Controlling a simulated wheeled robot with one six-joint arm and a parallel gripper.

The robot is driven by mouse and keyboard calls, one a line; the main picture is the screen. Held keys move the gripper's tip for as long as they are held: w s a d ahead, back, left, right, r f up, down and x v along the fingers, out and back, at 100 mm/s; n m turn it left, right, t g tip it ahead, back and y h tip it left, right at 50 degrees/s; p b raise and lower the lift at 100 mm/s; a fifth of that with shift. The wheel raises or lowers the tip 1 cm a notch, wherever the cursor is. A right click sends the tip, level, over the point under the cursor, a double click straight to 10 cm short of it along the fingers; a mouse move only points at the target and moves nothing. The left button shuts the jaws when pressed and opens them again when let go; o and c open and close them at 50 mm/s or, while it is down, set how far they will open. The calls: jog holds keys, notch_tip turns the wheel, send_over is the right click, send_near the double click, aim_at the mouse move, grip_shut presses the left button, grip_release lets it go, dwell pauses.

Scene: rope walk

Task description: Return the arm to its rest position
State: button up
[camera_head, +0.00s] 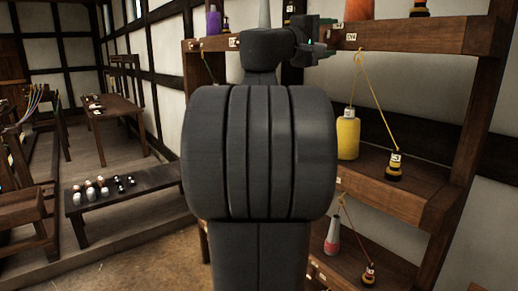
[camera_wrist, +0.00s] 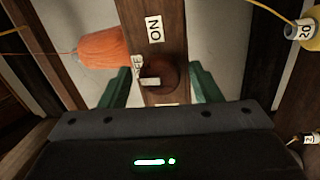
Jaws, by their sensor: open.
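My arm stands dark and folded in the middle of the head view, hiding much of the shelving. My gripper (camera_wrist: 160,82) is open in the wrist view, its two green fingers spread and holding nothing. Between and beyond the fingers is a round brown switch (camera_wrist: 168,75) with a pale handle, on a wooden post with ON and OFF labels. I cannot tell how far the switch is from the fingers. In the head view my gripper (camera_head: 325,48) is small, beside the upper shelf, and its fingers are hard to make out.
The wooden shelving (camera_head: 440,37) holds a purple spool (camera_head: 213,22), a yellow spool (camera_head: 348,138) roped to a striped weight (camera_head: 395,168), and a red-and-white spool (camera_head: 332,236). An orange spool (camera_wrist: 98,48) is close left of my gripper. A low bench (camera_head: 150,180) stands left; floor there is partly open.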

jog(key=m, duration=0.4)
jog(key=m+g, duration=0.1)
jog(key=m, duration=0.2)
jog(key=shift+m+g, duration=0.3)
jog(key=shift+m, duration=0.1)
jog(key=m+p, duration=0.1)
jog(key=m, duration=0.5)
jog(key=shift+r+g+p, duration=0.2)
jog(key=shift+g+p, duration=0.1)
jog(key=shift+g, duration=0.1)
jog(key=shift+m, duration=0.8)
jog(key=shift+f, duration=0.1)
jog(key=shift+s, duration=0.1)
